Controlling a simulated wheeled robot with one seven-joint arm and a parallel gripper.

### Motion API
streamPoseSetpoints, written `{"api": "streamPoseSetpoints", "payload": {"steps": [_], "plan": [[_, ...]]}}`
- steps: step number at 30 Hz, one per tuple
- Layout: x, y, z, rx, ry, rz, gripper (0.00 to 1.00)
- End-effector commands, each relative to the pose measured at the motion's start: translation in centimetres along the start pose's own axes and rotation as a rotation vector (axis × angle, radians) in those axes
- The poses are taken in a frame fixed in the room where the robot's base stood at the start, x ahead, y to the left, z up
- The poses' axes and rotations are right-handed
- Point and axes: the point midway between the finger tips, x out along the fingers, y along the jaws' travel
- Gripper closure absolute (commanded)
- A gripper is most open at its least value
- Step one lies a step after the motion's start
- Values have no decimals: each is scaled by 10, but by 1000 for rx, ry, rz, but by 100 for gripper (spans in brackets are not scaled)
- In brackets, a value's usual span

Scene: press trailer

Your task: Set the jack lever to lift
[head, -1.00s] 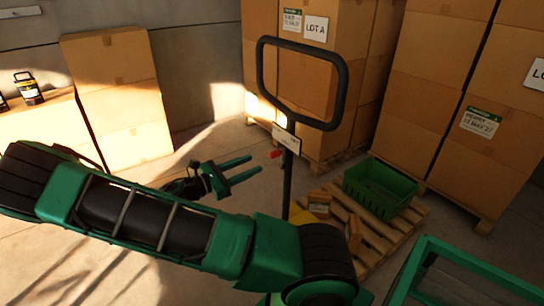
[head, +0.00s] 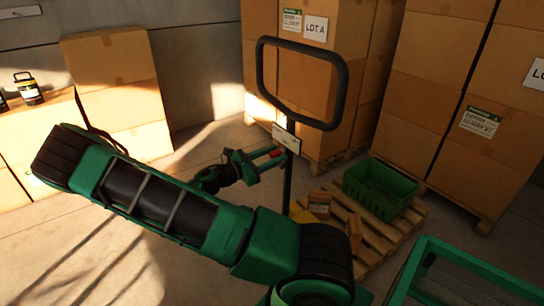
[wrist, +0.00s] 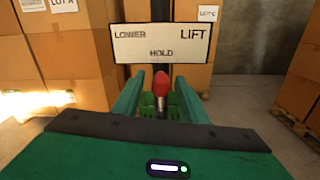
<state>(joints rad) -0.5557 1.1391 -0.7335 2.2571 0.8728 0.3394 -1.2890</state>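The jack's black loop handle (head: 345,92) stands upright in the head view. Its white label plate (head: 286,138) reads LOWER at left, HOLD low in the middle and LIFT at right in the wrist view (wrist: 161,43). The lever's red knob (wrist: 160,84) sits just under HOLD, near the plate's middle. My gripper (wrist: 159,92) is open, with one green finger on each side of the knob and a visible gap on both sides. In the head view my gripper (head: 272,159) reaches the lever from the left. The lever's lower part is hidden.
A wooden pallet (head: 408,222) beyond the handle carries a green crate (head: 380,190) and small boxes. Tall carton stacks (head: 430,90) stand behind it. A green-framed glass-like panel (head: 460,275) is at the front right.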

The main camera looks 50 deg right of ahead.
Motion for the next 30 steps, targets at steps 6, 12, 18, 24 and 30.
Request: {"api": "streamPoseSetpoints", "payload": {"steps": [6,12,18,24,30], "plan": [[0,0,0,0,0,0,81],[3,0,0,0,0,-2,100],[0,0,0,1,0,0,100],[-2,0,0,4,0,1,100],[-6,0,-1,15,2,8,100]]}}
